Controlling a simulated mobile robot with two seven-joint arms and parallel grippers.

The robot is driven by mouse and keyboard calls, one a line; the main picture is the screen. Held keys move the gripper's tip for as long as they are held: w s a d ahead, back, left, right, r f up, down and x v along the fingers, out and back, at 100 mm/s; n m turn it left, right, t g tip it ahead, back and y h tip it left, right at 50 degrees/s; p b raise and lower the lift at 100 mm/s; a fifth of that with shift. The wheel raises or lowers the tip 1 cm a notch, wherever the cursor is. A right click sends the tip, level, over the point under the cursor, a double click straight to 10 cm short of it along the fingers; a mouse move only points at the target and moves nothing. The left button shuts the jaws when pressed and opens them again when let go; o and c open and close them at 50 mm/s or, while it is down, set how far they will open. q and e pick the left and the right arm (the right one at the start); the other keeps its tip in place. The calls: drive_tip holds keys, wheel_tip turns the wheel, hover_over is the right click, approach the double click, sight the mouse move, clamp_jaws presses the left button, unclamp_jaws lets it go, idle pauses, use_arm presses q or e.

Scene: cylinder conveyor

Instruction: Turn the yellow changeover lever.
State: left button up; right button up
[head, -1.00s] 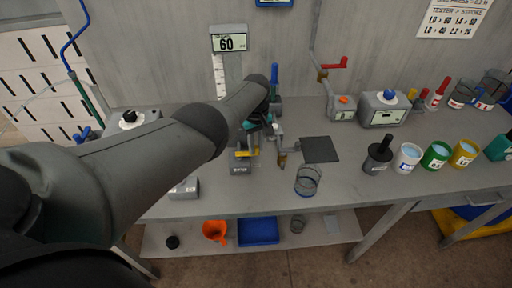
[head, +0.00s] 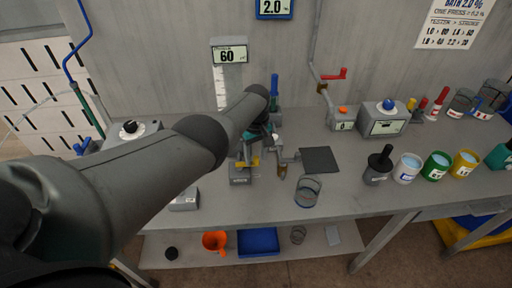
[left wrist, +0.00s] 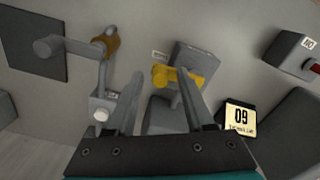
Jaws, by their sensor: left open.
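The yellow changeover lever (head: 253,163) sits on a small grey block at the middle of the bench. In the left wrist view the lever (left wrist: 178,77) lies sideways across the top of the grey block (left wrist: 196,62). My left gripper (left wrist: 160,74) is open, its two fingers pointing at the block. The right-hand finger overlaps the yellow lever in this view; I cannot tell whether they touch. The left-hand finger is clear to its left. In the head view my left gripper (head: 254,150) is small and partly hidden by its own arm. My right gripper is not in view.
A grey crank or spout with a brass fitting (left wrist: 109,40) stands close left of the fingers in the wrist view. A dark square plate (head: 320,160) and a glass beaker (head: 307,190) are right of the lever. Several cups (head: 408,167) stand farther right.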

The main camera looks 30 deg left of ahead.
sight(256, 157)
use_arm(q)
wheel_tip(256, 157, up, 6)
drive_tip(key=p, duration=0.4)
drive_tip(key=shift+f, duration=0.2)
wheel_tip(256, 157, up, 10)
drive_tip(key=p, duration=0.2)
drive_tip(key=shift+f, duration=0.2)
